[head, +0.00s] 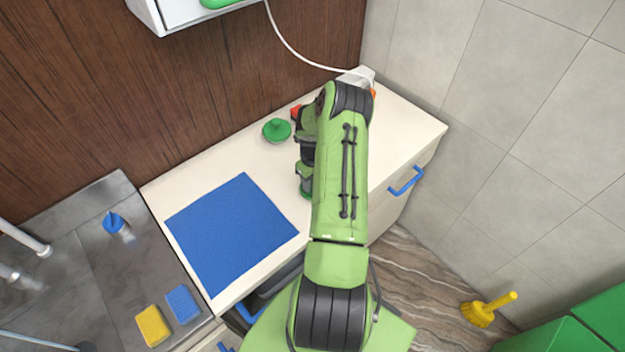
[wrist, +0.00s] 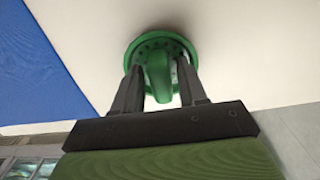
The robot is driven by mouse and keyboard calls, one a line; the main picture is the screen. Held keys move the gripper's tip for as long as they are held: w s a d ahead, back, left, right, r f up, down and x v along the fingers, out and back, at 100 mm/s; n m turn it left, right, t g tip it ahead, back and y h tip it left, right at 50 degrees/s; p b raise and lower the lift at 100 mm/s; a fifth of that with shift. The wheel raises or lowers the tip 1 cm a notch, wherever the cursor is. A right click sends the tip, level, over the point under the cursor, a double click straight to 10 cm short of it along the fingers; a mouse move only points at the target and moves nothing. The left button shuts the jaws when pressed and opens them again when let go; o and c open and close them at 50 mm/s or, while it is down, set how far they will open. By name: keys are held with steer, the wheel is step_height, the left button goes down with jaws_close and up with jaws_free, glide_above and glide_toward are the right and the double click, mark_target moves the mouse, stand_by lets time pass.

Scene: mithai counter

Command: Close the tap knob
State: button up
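In the wrist view, a green round piece (wrist: 158,45) with a ring of small dark holes and a raised central grip stands against the pale counter surface. I cannot tell for sure that it is the tap knob. My gripper (wrist: 162,75) is open around the raised grip, with one dark finger on each side. A narrow gap shows beside the right finger; contact on the left is unclear. In the head view my arm hides most of the gripper, and a bit of green (head: 305,190) shows beside it. Metal tap pipes (head: 25,240) show at the far left sink.
A blue mat (head: 232,232) lies on the pale counter (head: 400,130). A green knobbed object (head: 277,131) stands behind it near the wooden wall. A blue-topped item (head: 113,222), a yellow sponge (head: 153,326) and a blue sponge (head: 183,303) are at the sink.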

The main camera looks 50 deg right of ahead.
steer(key=shift+o, duration=0.7)
